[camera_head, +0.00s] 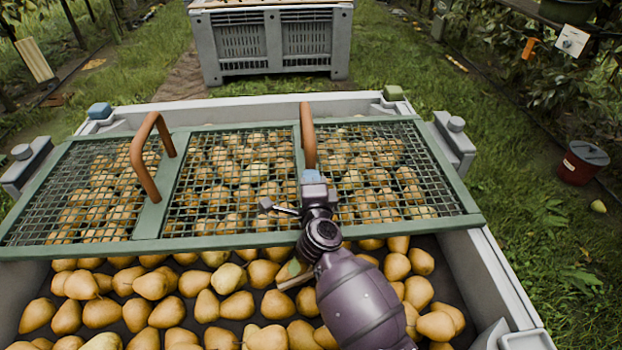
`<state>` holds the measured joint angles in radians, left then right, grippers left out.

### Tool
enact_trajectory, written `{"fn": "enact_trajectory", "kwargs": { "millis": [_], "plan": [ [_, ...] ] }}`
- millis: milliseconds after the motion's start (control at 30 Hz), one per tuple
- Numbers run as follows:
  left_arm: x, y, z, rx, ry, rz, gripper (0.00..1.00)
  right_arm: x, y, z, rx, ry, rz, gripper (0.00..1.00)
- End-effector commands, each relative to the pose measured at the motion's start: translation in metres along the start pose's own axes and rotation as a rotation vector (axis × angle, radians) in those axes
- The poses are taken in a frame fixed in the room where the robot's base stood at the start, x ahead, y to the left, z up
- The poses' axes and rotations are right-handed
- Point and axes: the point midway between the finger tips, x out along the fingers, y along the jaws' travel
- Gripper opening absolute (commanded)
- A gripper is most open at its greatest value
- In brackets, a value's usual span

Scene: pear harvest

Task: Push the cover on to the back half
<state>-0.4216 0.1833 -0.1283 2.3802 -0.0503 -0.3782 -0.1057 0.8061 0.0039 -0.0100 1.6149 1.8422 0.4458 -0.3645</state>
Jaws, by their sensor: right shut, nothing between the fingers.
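The cover (151,220) is a green frame with wire mesh and two brown handles. It lies across the far part of a large pale crate (505,275) full of yellow-brown pears. The near part of the crate is uncovered. My right gripper (312,178) is shut and empty, over the cover at the near foot of the right handle (308,135). The gripper hides that foot, and I cannot tell whether they touch. The left handle (145,160) stands free. My left gripper is not in view.
Grey blocks stand at the left (25,165) and right (456,138) of the cover. A blue block (100,110) and a green block (393,92) sit on the back rim. Another grey crate (270,45) stands beyond. A red bucket (580,165) is on the grass.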

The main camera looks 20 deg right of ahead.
Motion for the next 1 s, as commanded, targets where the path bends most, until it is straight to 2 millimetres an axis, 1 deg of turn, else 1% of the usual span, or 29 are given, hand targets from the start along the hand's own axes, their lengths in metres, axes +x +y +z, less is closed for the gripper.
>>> {"fn": "enact_trajectory", "kwargs": {
  "millis": [167,200,500,633,800,1000],
  "plan": [
    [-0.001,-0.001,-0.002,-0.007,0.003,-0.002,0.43,0.021,-0.004,0.001,-0.003,-0.001,-0.006,0.00],
    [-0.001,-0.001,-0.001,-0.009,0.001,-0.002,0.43,0.028,-0.005,0.001,-0.001,-0.001,-0.006,0.00],
    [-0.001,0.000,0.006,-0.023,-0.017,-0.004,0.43,0.080,-0.002,0.001,-0.003,-0.001,-0.003,0.00],
    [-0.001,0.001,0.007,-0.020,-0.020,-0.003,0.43,0.099,0.000,0.000,-0.002,0.000,-0.001,0.00],
    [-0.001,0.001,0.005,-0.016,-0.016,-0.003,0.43,0.111,0.000,0.000,0.000,-0.001,0.000,0.00],
    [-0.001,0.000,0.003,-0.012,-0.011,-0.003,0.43,0.113,-0.001,-0.001,0.000,0.001,0.000,0.00]
  ]
}}
